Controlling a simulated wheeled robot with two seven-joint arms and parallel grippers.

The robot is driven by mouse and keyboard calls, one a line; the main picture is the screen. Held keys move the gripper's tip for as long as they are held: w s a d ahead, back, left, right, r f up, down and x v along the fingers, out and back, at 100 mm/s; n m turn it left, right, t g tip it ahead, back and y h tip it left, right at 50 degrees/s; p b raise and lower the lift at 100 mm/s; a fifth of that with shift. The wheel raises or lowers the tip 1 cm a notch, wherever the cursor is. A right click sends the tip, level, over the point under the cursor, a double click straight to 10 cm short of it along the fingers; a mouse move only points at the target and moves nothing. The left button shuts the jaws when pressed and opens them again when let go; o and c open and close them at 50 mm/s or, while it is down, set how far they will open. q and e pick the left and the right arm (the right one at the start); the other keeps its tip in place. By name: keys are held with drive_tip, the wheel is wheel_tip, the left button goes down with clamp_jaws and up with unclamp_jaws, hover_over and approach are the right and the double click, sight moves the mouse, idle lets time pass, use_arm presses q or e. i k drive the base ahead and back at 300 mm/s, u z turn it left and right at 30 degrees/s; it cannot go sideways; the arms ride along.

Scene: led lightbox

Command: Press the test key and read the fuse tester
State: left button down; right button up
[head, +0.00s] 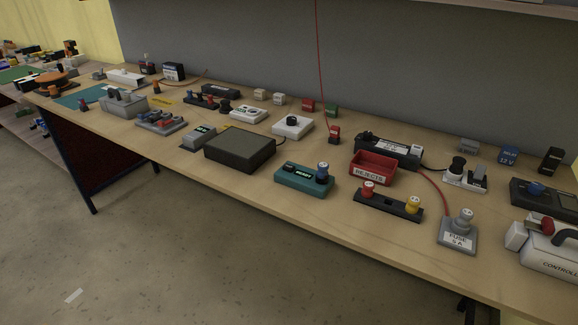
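A grey block labelled "FUSE 5 A" (457,240) stands near the front edge at the right, with a grey round-topped piece on it and a red cable running behind it. A teal box (303,184) lies near the front edge at the centre. It has a small green-lettered display or label, too small to read, and a blue and grey knob-like piece (322,171) at its right end. I cannot tell for sure which device is the fuse tester or which part is its test key. Neither gripper shows in the head view.
A red bin labelled "REJECTS" (373,166) stands behind a black bar with red and yellow knobs (388,205). A dark flat box (240,147) lies left of the teal box. A white "CONTROLL..." device (548,252) is at the right edge. A red cord (322,60) hangs down.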

sight(289, 168)
drive_tip(key=u, duration=1.7)
drive_tip(key=i, duration=1.9)
drive_tip(key=z, duration=2.9)
